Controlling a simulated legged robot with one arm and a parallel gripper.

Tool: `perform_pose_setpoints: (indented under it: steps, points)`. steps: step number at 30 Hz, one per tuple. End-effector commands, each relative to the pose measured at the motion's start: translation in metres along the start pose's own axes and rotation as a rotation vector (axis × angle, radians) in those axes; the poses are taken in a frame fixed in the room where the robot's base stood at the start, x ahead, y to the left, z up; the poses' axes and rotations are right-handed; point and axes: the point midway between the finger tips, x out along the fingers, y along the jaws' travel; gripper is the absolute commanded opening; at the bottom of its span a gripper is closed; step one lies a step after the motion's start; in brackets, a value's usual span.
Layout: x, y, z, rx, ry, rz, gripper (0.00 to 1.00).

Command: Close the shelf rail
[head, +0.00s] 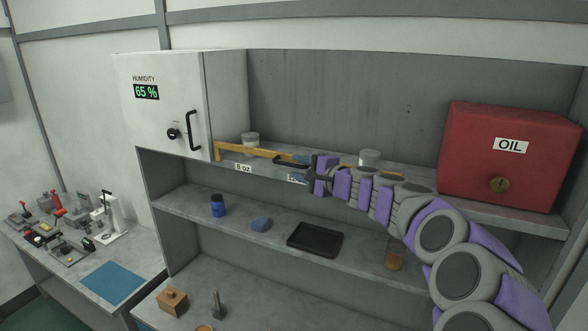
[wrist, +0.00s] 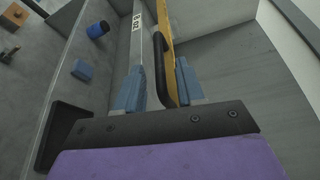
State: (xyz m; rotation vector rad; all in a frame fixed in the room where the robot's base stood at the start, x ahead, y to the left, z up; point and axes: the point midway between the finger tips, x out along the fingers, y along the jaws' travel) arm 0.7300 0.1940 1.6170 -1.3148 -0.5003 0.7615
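The shelf rail (head: 245,150) is a yellow bar along the front of the top shelf, its left end beside the white humidity cabinet. It also shows in the wrist view (wrist: 165,20). Its black handle (wrist: 161,68) runs between the blue-padded fingers of my gripper (wrist: 158,88). The fingers are apart, with a gap on the left of the handle; the right finger is close to it, and I cannot tell if they touch. In the head view my gripper (head: 298,160) is at the handle, and my arm hides the rail's right part.
The humidity cabinet (head: 160,100) stands at left and a red OIL box (head: 510,155) at right on the top shelf. Jars (head: 369,157) stand behind the rail. A blue cup (head: 217,206), blue block (head: 261,224) and black tray (head: 315,239) are on the shelf below.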

Motion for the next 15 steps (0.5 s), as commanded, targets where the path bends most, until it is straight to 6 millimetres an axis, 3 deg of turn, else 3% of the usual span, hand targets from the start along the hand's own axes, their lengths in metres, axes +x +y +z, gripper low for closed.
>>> perform_pose_setpoints:
  steps: [15]
  points:
    - [-0.101,0.002,-0.003,0.001,0.002,0.0,0.38]
